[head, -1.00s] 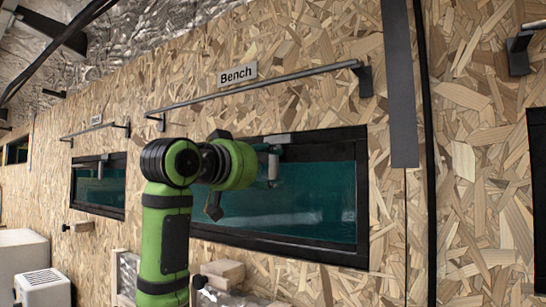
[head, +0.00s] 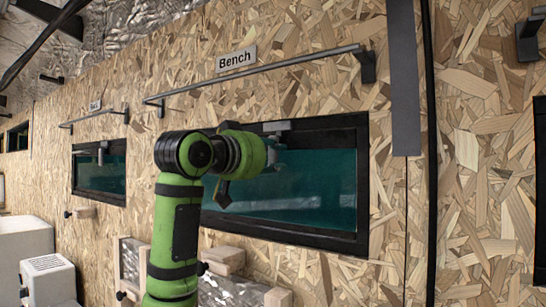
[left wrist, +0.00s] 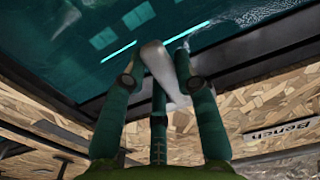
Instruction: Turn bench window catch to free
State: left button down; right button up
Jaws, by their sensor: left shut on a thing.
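The bench window (head: 300,185), dark-framed with teal glass, is under the "Bench" sign (head: 236,60) in the head view. Its grey catch (head: 277,126) shows at the top of the frame, and my left gripper (head: 272,158) is just below, in front of the glass. The left wrist view is upside down and shows the pale grey catch handle (left wrist: 160,65) between my left gripper's green fingers (left wrist: 158,80). The gripper is shut on the handle, which slants across the fingers. In the head view my gripper hides the handle's lower part. My right gripper is not in view.
A metal rail (head: 255,75) runs above the window. Another dark-framed window (head: 98,172) is further left. Wooden blocks (head: 222,260) stick out below the bench window. White boxes (head: 48,278) stand at the lower left.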

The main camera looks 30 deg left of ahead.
pick_arm(q)
jog(key=m, duration=0.1)
jog(key=a+m, duration=0.1)
jog(key=m, duration=0.1)
jog(key=shift+w+a+r+m, duration=0.1)
jog(key=shift+a+r+m, duration=0.4)
jog(key=shift+m, duration=1.9)
jog(key=shift+w+a+r+m, duration=0.1)
jog(key=shift+a+r+m, duration=0.3)
jog(key=shift+m, duration=2)
jog(key=shift+a+r+m, duration=0.4)
jog(key=shift+r+m, duration=0.15)
jog(key=shift+m, duration=1.85)
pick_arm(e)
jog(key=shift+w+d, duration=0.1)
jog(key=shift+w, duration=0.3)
pick_arm(q)
jog(key=shift+r, duration=0.1)
